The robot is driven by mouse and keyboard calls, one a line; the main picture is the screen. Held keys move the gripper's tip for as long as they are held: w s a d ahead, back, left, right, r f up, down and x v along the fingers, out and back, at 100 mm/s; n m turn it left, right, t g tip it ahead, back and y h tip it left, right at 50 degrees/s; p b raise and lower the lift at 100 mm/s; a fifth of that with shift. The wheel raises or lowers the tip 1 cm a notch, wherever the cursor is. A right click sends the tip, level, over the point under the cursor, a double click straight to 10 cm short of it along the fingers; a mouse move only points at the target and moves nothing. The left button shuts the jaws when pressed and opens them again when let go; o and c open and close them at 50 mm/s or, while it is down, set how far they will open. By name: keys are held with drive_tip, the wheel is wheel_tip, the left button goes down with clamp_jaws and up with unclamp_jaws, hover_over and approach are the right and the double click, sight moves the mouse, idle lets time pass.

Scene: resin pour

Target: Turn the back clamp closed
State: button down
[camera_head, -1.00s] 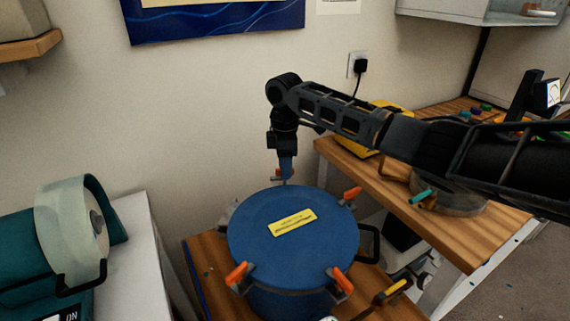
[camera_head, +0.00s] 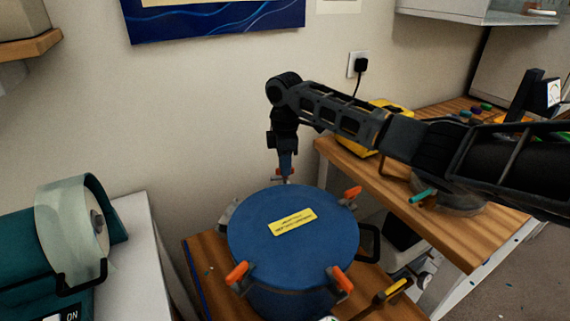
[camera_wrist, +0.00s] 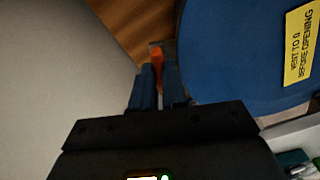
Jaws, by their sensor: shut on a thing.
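A blue round pressure pot (camera_head: 270,240) with a yellow label (camera_head: 293,222) on its lid stands on a wooden surface. Several orange-handled clamps sit around its rim. My gripper (camera_head: 286,174) points down at the back edge of the lid and is shut on the back clamp. In the wrist view the orange handle of the back clamp (camera_wrist: 156,56) shows between the two blue fingers of my gripper (camera_wrist: 158,82), beside the lid (camera_wrist: 225,60). The fingers hide most of this clamp in the head view. The other clamps' orange handles (camera_head: 352,192) stick outward.
A wall stands close behind the pot. A wooden bench (camera_head: 410,200) with a yellow object and a grey round item is at the right, under my arm. A teal machine (camera_head: 70,245) stands on a white cabinet at the left. A black handle (camera_head: 370,243) juts from the pot's right side.

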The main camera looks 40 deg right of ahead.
drive_tip(key=n, duration=0.8)
drive_tip(key=shift+n, duration=0.4)
drive_tip(key=n, duration=0.4)
drive_tip(key=shift+n, duration=0.3)
drive_tip(key=shift+n+b, duration=0.5)
drive_tip(key=shift+n, duration=1.4)
drive_tip(key=shift+n, duration=0.3)
drive_tip(key=c, duration=1.1)
unclamp_jaws()
drive_tip(key=shift+c, duration=0.2)
drive_tip(key=shift+r+b, duration=0.55)
drive_tip(key=shift+r, duration=3.4)
